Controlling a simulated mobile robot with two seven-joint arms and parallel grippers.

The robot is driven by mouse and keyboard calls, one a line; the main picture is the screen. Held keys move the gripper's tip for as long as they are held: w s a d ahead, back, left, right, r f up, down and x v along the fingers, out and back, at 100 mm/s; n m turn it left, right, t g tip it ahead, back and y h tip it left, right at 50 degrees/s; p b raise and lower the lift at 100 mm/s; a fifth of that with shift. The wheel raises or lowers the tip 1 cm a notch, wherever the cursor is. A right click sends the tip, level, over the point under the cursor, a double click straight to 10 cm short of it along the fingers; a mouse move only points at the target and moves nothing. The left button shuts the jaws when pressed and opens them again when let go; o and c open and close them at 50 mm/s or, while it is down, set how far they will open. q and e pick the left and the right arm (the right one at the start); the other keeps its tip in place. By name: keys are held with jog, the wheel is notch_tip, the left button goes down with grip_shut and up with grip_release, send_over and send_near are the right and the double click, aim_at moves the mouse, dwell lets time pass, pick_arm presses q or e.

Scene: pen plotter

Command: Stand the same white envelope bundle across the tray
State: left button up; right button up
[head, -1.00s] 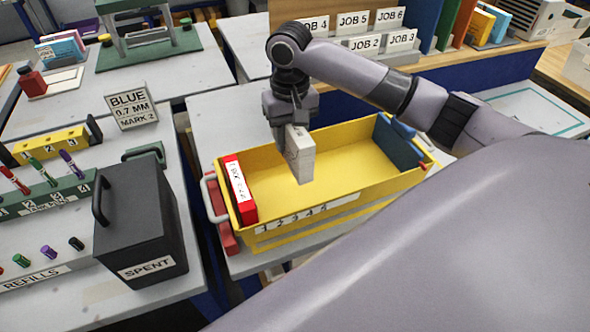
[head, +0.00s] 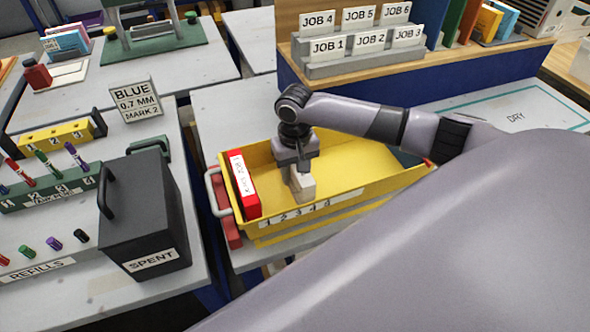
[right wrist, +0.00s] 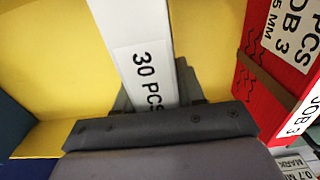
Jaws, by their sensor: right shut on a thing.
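The white envelope bundle (head: 302,188) is upright and low inside the yellow tray (head: 350,188), toward its left half. My right gripper (head: 297,168) is above it and shut on its upper part. In the right wrist view the white bundle (right wrist: 130,25) shows a "30 PCS" label and stands across the tray, with yellow floor on both sides. I cannot tell whether its bottom touches the tray floor. A red bundle (head: 244,184) stands across the tray's left end, apart from the white one. My left gripper is out of view.
Numbers run along the tray's front edge. A dark blue piece (right wrist: 14,125) is at the tray's other end, mostly hidden by my arm in the head view. A black SPENT box (head: 150,220) stands left of the tray. The JOB card rack (head: 350,62) is behind.

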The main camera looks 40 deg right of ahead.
jog(key=o, duration=1.2)
jog(key=shift+f, duration=0.1)
jog(key=shift+c, duration=0.2)
notch_tip(320, 180, up, 12)
jog(key=shift+r, duration=0.2)
jog(key=shift+f, duration=0.1)
